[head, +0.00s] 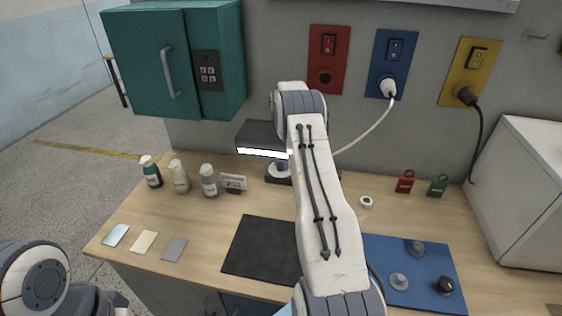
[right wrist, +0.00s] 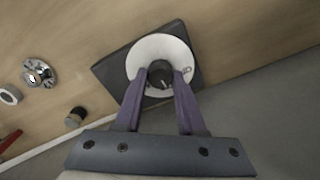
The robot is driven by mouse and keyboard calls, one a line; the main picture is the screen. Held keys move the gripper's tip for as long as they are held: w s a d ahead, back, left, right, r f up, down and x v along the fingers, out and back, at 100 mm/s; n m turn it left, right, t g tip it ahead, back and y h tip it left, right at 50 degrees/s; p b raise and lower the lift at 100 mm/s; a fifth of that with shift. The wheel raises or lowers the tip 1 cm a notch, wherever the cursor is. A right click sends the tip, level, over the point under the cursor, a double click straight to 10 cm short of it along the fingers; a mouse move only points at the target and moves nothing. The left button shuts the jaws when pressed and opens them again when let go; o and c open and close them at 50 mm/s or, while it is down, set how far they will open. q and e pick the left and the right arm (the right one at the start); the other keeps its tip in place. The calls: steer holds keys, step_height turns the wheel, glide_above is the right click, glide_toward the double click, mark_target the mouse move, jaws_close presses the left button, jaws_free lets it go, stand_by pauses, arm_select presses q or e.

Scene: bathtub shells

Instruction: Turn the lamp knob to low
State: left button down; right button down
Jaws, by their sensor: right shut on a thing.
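The lamp has a dark rectangular shade (head: 262,134) with a bright white strip along its lower front edge, at the back of the wooden table. Its dark base (right wrist: 119,66) carries a round white dial (right wrist: 158,45) with partly readable lettering at its right side. The small dark knob (right wrist: 160,80) stands in the middle of the dial. My right gripper (right wrist: 162,74) is shut on the knob, one purple finger on each side. A small light mark shows on the knob; its setting cannot be read. In the head view my right arm partly hides the lamp. My left gripper is out of view.
A black mat (head: 258,247) and a blue mat (head: 432,262) with knobs lie in front. A white cable runs behind. A grey cabinet (head: 525,190) bounds the right.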

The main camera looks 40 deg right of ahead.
steer(key=shift+d+r+m, duration=0.1)
steer(key=shift+m, duration=0.4)
stand_by(0.3)
steer(key=c, duration=0.5)
jaws_free()
step_height(320, 180, up, 10)
steer(key=b, duration=0.2)
steer(key=shift+r, duration=0.2)
